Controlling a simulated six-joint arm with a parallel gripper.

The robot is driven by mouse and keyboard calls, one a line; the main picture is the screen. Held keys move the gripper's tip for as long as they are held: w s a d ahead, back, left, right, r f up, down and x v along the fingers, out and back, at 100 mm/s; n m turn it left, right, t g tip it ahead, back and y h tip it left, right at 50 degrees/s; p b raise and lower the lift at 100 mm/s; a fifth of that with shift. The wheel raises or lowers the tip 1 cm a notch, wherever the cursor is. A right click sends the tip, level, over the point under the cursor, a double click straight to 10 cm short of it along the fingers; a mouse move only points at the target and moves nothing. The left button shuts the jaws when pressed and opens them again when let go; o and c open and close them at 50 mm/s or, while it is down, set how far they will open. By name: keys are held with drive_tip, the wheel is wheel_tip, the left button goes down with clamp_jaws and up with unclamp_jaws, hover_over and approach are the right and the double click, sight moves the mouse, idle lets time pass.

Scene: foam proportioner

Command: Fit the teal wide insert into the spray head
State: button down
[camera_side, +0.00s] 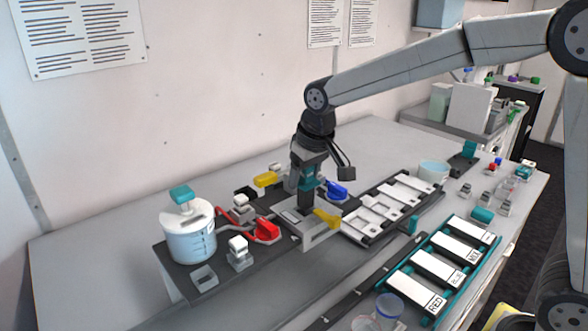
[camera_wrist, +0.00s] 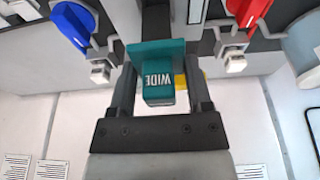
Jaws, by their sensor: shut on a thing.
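My gripper (camera_side: 309,178) is shut on the teal wide insert (camera_wrist: 160,80), a teal block with a flange and the word WIDE on its face. The teal also shows between the fingers in the side view (camera_side: 308,184). The gripper points down above the middle of the proportioner. A dark upright part (camera_side: 304,202) is directly below the insert, over a grey bracket (camera_side: 310,232). It also shows beyond the insert in the wrist view (camera_wrist: 155,24). I cannot tell for certain whether this is the spray head, or whether the insert touches it.
A red lever (camera_side: 266,230), a blue lever (camera_side: 336,190) and yellow handles (camera_side: 326,217) stand close around the gripper. A white-lidded jug (camera_side: 191,240) is at left. A tray with labelled white plates (camera_side: 432,266) is at front right. The table's back left (camera_side: 95,235) is clear.

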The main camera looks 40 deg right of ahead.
sight(306, 200)
drive_tip(key=shift+f, duration=0.15)
drive_tip(key=shift+f, duration=0.65)
drive_tip(key=shift+f, duration=0.2)
drive_tip(key=shift+f, duration=2)
unclamp_jaws()
drive_tip(key=shift+f, duration=0.1)
drive_tip(key=shift+s+d, duration=0.1)
